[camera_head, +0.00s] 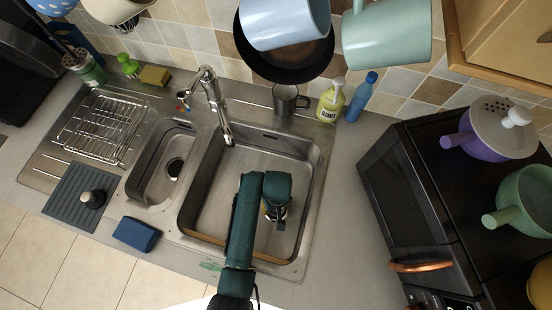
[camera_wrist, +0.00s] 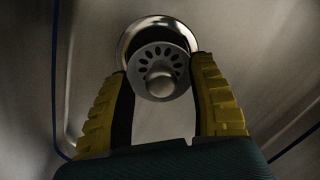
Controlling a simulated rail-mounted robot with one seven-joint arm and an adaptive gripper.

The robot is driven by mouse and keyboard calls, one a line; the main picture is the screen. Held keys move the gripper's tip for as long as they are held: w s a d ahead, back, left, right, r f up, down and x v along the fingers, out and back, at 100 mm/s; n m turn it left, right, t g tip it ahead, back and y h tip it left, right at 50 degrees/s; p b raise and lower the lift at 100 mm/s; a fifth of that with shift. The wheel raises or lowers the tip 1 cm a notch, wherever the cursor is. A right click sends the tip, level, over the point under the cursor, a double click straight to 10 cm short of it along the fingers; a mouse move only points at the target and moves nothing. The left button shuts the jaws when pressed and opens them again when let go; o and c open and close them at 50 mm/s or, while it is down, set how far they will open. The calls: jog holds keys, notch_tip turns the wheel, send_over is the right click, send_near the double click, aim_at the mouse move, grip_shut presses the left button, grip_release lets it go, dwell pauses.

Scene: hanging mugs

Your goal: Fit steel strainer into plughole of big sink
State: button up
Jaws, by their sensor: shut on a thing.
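The steel strainer (camera_wrist: 160,80), a round disc with dark slots and a centre knob, shows in the wrist view between the yellow fingers. My gripper (camera_head: 276,214) is shut on it, low inside the big sink (camera_head: 215,190). The plughole (camera_wrist: 137,36) shows as a shiny round rim just behind the strainer. The strainer overlaps the lower part of the plughole and sits off its centre in the picture. I cannot tell whether it touches the rim. In the head view my arm hides the strainer and the big sink's plughole.
The tap (camera_head: 213,105) rises behind the sinks. The small sink (camera_head: 160,165), with its own dark drain, is at the left. A grey mug (camera_head: 288,101) stands at the back edge. Mugs and a pan hang above. A blue sponge (camera_head: 136,233) lies at the front left.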

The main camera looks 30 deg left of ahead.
jog(key=shift+f+b, duration=0.45)
jog(key=shift+f, duration=0.5)
dwell(0.3)
jog(key=o, duration=1.1)
jog(key=r, duration=1.2)
jog(key=shift+w, duration=0.25)
